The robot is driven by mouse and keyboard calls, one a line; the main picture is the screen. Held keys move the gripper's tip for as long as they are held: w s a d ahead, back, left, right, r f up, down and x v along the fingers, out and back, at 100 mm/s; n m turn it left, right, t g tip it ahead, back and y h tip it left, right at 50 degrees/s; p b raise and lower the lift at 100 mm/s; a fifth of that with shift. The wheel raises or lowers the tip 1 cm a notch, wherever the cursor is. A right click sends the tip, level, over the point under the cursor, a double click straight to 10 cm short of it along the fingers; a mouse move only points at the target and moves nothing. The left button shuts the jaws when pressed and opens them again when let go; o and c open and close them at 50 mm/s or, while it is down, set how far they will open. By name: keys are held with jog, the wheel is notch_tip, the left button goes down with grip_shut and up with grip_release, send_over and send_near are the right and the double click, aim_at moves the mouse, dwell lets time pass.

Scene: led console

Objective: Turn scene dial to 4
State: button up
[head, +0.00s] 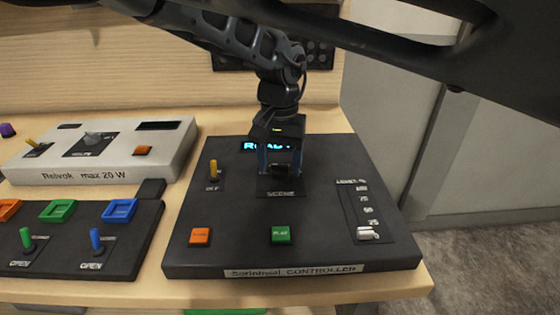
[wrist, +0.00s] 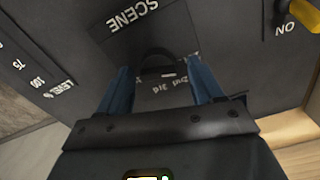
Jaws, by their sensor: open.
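The black controller box (head: 230,250) lies on the wooden table in the head view. Its scene dial (head: 280,169) is a dark knob behind the SCENE label, mostly hidden by my gripper. My gripper (head: 279,162) points down over the dial, its blue fingers open on either side of it. In the wrist view the dark dial (wrist: 157,62) sits between the spread fingers of my gripper (wrist: 160,82). I cannot tell whether the fingers touch it. Marks such as 2nd and 3rd show beside it. The dial's setting is not readable.
On the box are a yellow toggle (head: 213,170), an orange button (head: 200,236), a green button (head: 281,235), a white level slider (head: 368,233) and a lit display (head: 252,146), partly hidden. A white console (head: 110,165) and a dark button panel (head: 140,240) stand to the left.

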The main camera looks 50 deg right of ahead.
jog(key=c, duration=1)
jog(key=shift+c, duration=0.2)
